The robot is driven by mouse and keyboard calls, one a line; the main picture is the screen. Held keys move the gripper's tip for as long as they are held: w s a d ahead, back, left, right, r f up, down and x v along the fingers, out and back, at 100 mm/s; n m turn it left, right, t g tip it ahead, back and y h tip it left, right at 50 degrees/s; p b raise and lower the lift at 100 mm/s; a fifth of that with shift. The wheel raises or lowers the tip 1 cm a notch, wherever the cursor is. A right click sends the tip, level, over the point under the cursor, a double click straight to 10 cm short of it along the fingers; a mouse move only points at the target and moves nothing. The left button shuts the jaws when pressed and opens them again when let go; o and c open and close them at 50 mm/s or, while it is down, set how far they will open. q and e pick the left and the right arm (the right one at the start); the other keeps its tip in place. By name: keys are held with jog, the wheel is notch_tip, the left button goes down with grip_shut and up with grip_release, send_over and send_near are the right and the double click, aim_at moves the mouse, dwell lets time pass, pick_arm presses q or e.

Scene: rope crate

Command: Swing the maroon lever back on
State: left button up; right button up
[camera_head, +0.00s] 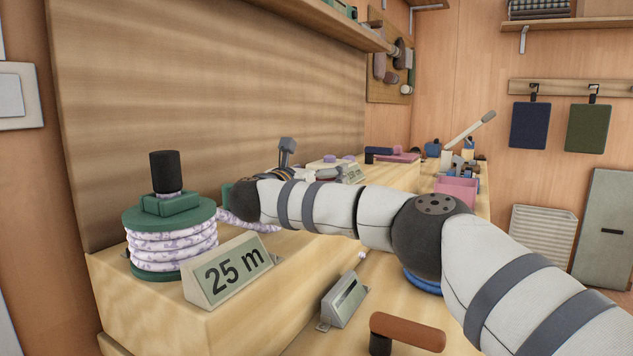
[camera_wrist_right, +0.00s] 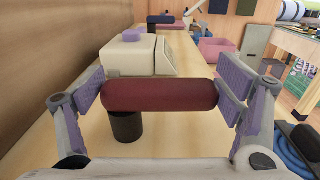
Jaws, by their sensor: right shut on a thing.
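The maroon lever (camera_wrist_right: 150,97) lies level across the right wrist view, its rounded handle above a dark post (camera_wrist_right: 126,127) near its left end. My right gripper (camera_wrist_right: 163,91) is shut on the maroon lever, with a purple-padded finger against each end. In the head view my right arm reaches in from the right and hides the lever; the gripper (camera_head: 300,173) shows only partly behind the wrist. My left gripper is in neither view.
A rope spool (camera_head: 172,240) and a "25 m" sign (camera_head: 229,272) stand on the wooden block at left. A brown handle (camera_head: 407,331) and a grey wedge-shaped piece (camera_head: 345,301) are in front. Behind the lever is a cream box (camera_wrist_right: 136,62); a pink bin (camera_wrist_right: 217,50) is farther back.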

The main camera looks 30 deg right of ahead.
jog(key=shift+m+g, duration=0.3)
jog(key=o, duration=1.6)
jog(key=shift+c, duration=0.2)
jog(key=shift+r, duration=0.15)
notch_tip(320, 180, up, 10)
jog(key=shift+f, duration=0.1)
